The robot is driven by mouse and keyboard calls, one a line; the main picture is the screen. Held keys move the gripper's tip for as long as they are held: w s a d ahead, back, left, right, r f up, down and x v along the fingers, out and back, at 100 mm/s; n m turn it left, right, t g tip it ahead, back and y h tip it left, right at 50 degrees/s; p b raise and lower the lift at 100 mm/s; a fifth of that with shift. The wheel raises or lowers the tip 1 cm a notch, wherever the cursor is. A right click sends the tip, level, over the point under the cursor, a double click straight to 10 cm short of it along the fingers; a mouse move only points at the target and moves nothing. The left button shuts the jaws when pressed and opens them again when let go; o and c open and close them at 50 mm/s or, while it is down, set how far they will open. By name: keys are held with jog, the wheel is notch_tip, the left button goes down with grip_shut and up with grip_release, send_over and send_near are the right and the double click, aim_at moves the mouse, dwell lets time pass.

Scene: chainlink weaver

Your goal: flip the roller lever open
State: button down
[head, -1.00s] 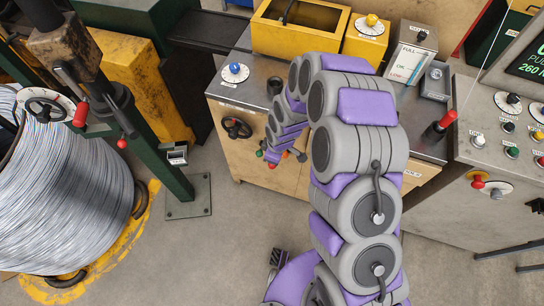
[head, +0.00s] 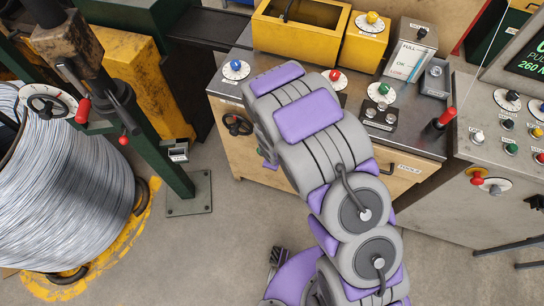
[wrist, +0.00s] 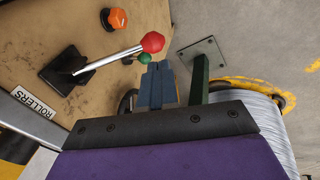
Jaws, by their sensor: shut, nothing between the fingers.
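The roller lever (wrist: 110,59) shows in the wrist view as a shiny rod with a red ball on its end, rising from a black base on the tan cabinet panel beside a ROLLERS label (wrist: 35,103). It tilts toward the right of the picture. My gripper (wrist: 156,68) has its blue-grey fingers together and empty, just below the red ball in the picture. I see no contact with the ball, but the depth between them is hard to judge. In the head view, my arm hides the gripper and the lever.
An orange button (wrist: 114,18) and a green knob (wrist: 145,58) sit close to the lever. A green post (wrist: 200,80) and a wire spool (wrist: 265,115) stand to the right in the wrist view. In the head view, a black handwheel (head: 238,124) is on the cabinet front.

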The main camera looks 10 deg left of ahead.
jog(key=shift+f, duration=0.15)
notch_tip(320, 180, down, 6)
jog(key=shift+d+r+p, duration=0.1)
jog(key=shift+d+p, duration=0.05)
jog(key=shift+p, duration=0.15)
dwell(0.3)
jog(key=shift+s+d+f, duration=0.1)
jog(key=shift+f, duration=0.1)
dwell(0.4)
